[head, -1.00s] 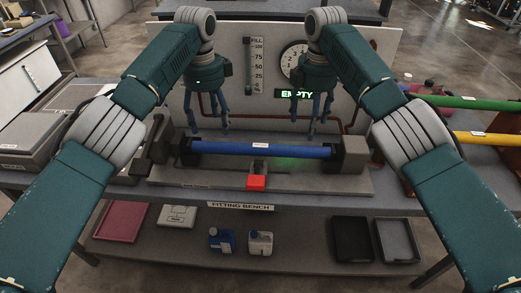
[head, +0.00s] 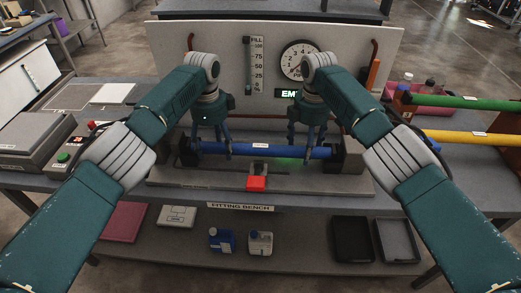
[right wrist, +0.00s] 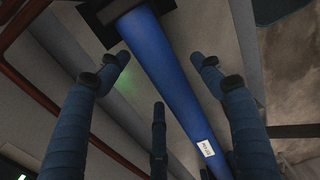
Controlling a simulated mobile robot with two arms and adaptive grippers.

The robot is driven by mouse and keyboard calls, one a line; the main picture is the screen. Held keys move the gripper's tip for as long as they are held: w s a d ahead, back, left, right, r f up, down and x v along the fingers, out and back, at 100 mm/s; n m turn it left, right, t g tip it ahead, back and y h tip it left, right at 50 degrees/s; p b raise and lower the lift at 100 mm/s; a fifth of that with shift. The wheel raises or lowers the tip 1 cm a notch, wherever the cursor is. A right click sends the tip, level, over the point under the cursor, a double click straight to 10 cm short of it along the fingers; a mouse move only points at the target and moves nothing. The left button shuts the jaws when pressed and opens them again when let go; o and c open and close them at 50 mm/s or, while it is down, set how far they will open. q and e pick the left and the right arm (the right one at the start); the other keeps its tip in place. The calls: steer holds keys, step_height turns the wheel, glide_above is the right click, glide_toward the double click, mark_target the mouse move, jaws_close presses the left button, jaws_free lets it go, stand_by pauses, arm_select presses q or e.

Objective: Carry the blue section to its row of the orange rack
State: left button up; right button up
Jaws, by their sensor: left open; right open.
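The blue section (head: 265,150) is a long pipe with a white label, lying level across the dark end blocks of the bench fixture. My left gripper (head: 211,150) is open, its fingers down at the pipe's left part. My right gripper (head: 306,150) is open, its fingers down at the pipe's right part. In the right wrist view the blue section (right wrist: 170,75) runs between the spread fingers, with visible gaps. A green pipe (head: 465,103) and a yellow pipe (head: 470,137) lie at the right.
A red block (head: 256,184) sits at the fixture's front middle. Behind stands a panel (head: 270,40) with a gauge (head: 300,60) and a partly covered green sign. Grey boxes (head: 35,135) stand at the left. The lower shelf (head: 300,245) holds trays and bottles.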

arm_select(q)
jaws_close()
arm_select(e)
jaws_close()
arm_select(q)
steer(key=shift+r, duration=0.1)
arm_select(e)
steer(key=shift+r, duration=0.1)
